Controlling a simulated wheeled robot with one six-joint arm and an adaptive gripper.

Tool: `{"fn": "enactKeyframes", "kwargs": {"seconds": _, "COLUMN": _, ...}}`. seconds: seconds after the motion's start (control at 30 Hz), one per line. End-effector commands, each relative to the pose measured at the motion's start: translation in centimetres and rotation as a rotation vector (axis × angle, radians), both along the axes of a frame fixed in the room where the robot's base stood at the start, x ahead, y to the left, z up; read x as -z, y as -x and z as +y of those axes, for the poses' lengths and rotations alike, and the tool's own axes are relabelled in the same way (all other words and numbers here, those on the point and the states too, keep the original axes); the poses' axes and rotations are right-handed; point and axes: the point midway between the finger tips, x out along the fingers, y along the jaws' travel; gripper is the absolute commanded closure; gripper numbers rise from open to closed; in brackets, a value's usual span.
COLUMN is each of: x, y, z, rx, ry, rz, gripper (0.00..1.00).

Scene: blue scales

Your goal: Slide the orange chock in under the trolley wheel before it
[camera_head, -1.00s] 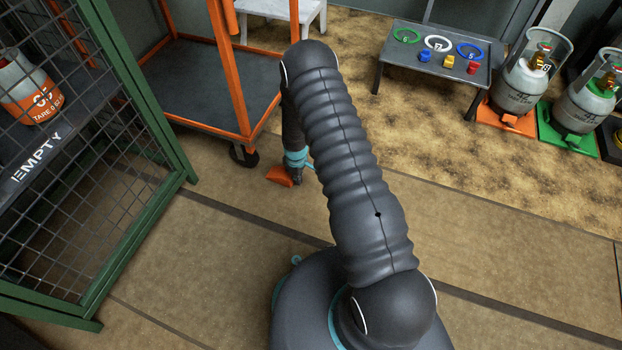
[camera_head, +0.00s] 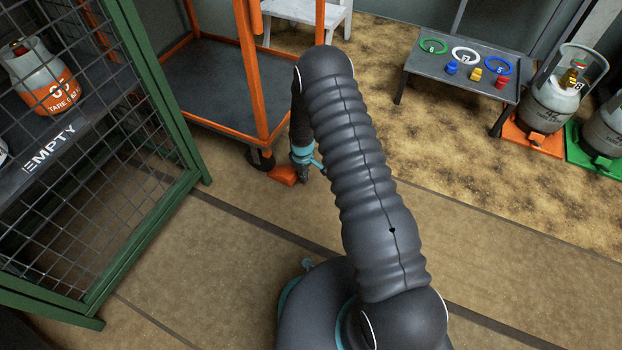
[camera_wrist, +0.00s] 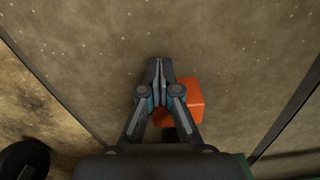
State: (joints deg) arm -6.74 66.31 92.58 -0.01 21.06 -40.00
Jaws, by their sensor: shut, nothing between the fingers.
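The orange chock (camera_head: 283,175) lies on the floor just right of the trolley's dark wheel (camera_head: 261,160), close to it. I cannot tell whether they touch. The wheel sits under the near corner of the orange-framed trolley (camera_head: 213,124). My gripper (camera_head: 304,178) is shut and empty, low at the chock's right side. In the wrist view my gripper's fingertips (camera_wrist: 159,66) are together, and the chock (camera_wrist: 186,100) shows beside and behind the fingers, partly hidden by them. Contact between fingers and chock is unclear.
A green mesh cage (camera_head: 178,110) with a gas cylinder (camera_head: 42,78) stands at left. A low table (camera_head: 462,53) with rings and small coloured pieces stands back right, near more cylinders (camera_head: 556,95).

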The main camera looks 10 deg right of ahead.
Motion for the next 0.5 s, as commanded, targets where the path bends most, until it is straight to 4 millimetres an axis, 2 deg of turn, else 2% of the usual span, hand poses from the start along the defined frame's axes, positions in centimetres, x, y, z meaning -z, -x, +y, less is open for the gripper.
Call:
{"fn": "enactKeyframes", "kwargs": {"seconds": 0.03, "x": 0.0, "y": 0.2, "z": 1.1, "rx": -0.018, "ry": 0.0, "rz": 0.0, "gripper": 1.0}}
{"fn": "enactKeyframes", "kwargs": {"seconds": 0.1, "x": 0.0, "y": 0.3, "z": 2.0, "rx": -0.033, "ry": 0.0, "rz": 0.0, "gripper": 1.0}}
{"fn": "enactKeyframes", "kwargs": {"seconds": 0.2, "x": 0.0, "y": 0.4, "z": 2.3, "rx": -0.039, "ry": 0.0, "rz": 0.001, "gripper": 1.0}}
{"fn": "enactKeyframes", "kwargs": {"seconds": 0.37, "x": -0.1, "y": 0.9, "z": 0.8, "rx": -0.028, "ry": 0.0, "rz": 0.001, "gripper": 1.0}}
{"fn": "enactKeyframes", "kwargs": {"seconds": 0.5, "x": -0.1, "y": 1.9, "z": -1.1, "rx": -0.022, "ry": 0.001, "rz": 0.002, "gripper": 1.0}}
